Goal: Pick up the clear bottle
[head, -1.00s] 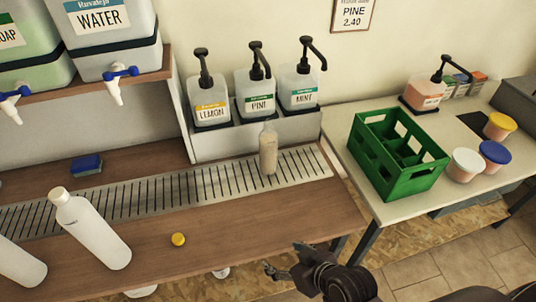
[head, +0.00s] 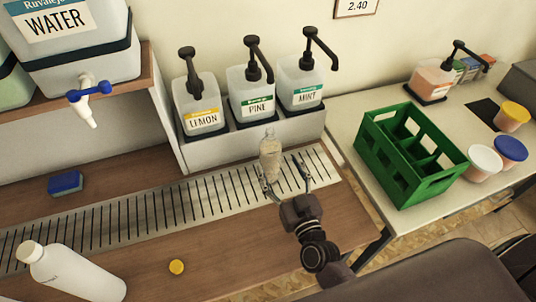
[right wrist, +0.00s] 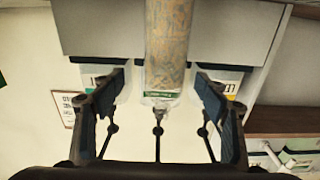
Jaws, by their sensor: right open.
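The clear bottle (head: 270,158) stands upright on the metal drip grate below the pump dispensers, with a tan, cloudy look. My right gripper (head: 286,176) is open at the bottle, its fingers spread and pointing toward the wall. In the head view one finger is at the bottle's lower part and the other is apart to its right. In the right wrist view the bottle (right wrist: 168,38) appears upside down, in the gap between the two open fingers (right wrist: 160,90), with room on both sides. My left gripper is not in view.
The lemon (head: 201,105), pine (head: 251,95) and mint (head: 301,85) pump bottles stand close behind. A green crate (head: 372,155) is on the right table. A white bottle (head: 70,275), yellow cap (head: 177,267) and blue sponge (head: 65,183) are at the left.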

